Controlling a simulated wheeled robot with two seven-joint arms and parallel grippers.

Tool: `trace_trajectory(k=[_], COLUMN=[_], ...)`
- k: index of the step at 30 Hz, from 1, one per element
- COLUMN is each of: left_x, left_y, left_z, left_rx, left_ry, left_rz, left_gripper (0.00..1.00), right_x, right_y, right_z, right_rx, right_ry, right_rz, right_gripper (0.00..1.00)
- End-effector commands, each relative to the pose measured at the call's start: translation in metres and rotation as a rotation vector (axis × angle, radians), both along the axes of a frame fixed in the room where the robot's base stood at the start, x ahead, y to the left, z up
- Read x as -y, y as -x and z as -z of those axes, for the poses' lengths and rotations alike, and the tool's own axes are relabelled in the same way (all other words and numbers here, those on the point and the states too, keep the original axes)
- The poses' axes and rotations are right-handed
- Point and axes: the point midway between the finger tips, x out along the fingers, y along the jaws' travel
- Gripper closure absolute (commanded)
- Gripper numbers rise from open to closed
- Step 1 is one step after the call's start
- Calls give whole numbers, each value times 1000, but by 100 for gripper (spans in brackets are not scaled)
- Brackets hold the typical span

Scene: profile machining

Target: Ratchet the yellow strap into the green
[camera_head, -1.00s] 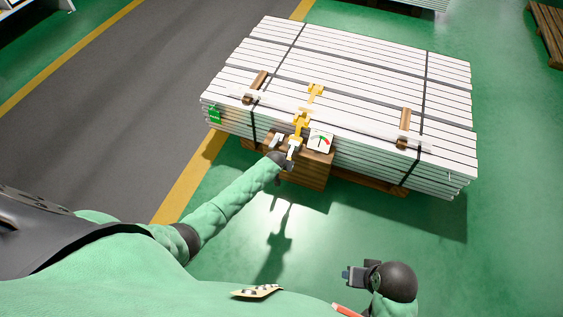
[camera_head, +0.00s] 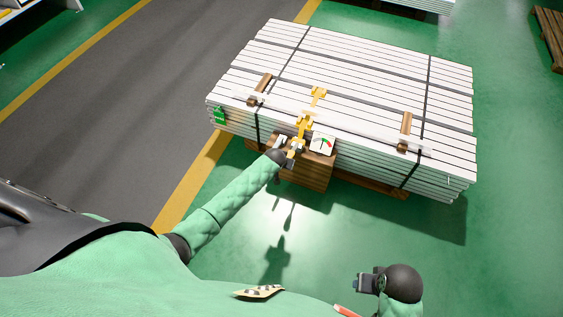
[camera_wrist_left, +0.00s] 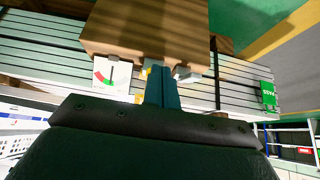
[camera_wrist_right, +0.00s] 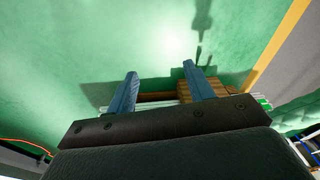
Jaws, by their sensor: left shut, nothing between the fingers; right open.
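The yellow strap (camera_head: 318,96) runs over the top of the stack of white profiles to a yellow ratchet (camera_head: 303,127) at the near edge. A dial gauge (camera_head: 322,143) with red and green zones stands right of the ratchet; it also shows in the left wrist view (camera_wrist_left: 112,75). Its needle is too small to read surely. My left gripper (camera_head: 293,153) is just below the ratchet, shut and empty. Its closed fingers (camera_wrist_left: 162,86) partly hide the parts behind them. My right gripper (camera_head: 357,281) is open and empty, low and well away from the stack.
A wooden block (camera_head: 308,172) stands in front of the stack, beneath the gauge. Dark bands cross the stack (camera_head: 370,70), and brown wooden pieces (camera_head: 405,130) lie on it. A green tag (camera_head: 220,116) hangs at its left end. The green floor (camera_head: 390,235) in front is clear.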

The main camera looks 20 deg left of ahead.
Motion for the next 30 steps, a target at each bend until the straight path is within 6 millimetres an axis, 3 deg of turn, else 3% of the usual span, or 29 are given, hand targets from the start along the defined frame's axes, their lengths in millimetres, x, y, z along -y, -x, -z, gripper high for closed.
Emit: trace_trajectory(k=[6,12,30], left_x=[-1,-1,-1], left_y=[19,29,31], left_z=[-26,-40,-44], left_rx=[2,2,2], left_ry=[0,0,0], left_rz=[0,0,0], left_gripper=[100,100,100], right_x=[0,0,1], right_y=[2,4,9], right_z=[-9,-17,-18], right_rx=[1,2,-5], right_ry=[-2,-5,-2], right_rz=[0,1,0], right_gripper=[48,48,48])
